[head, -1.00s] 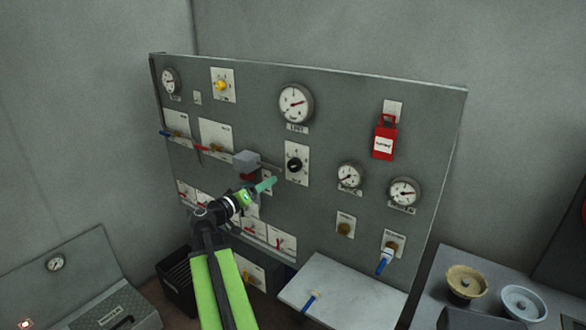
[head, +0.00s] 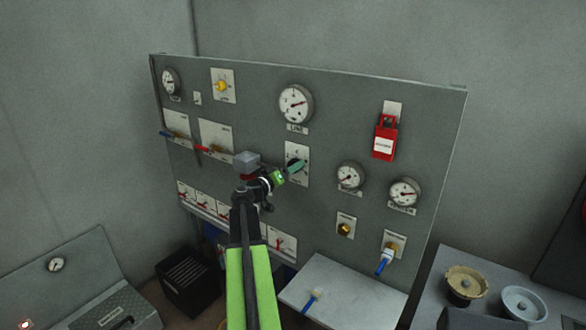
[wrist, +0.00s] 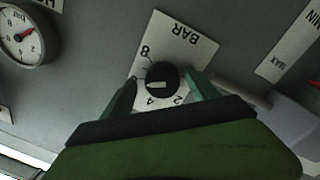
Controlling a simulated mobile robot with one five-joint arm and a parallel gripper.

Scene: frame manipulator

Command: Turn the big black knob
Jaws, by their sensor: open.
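The big black knob (wrist: 161,80) sits on a white plate (wrist: 176,50) marked with numbers and "BAR" in the wrist view. A pale pointer line shows on its face. My gripper (wrist: 160,88) is open, with one green finger on each side of the knob. I cannot tell whether either finger touches it. In the head view my gripper (head: 294,168) is in front of the white plate (head: 299,150) in the middle of the grey panel, and it hides the knob there.
The grey panel (head: 335,130) carries several gauges, such as the large one (head: 295,104) above. A grey box (head: 247,161) juts out just left of my gripper. A red tag (head: 385,138) hangs at the right. A shelf (head: 330,283) stands out below.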

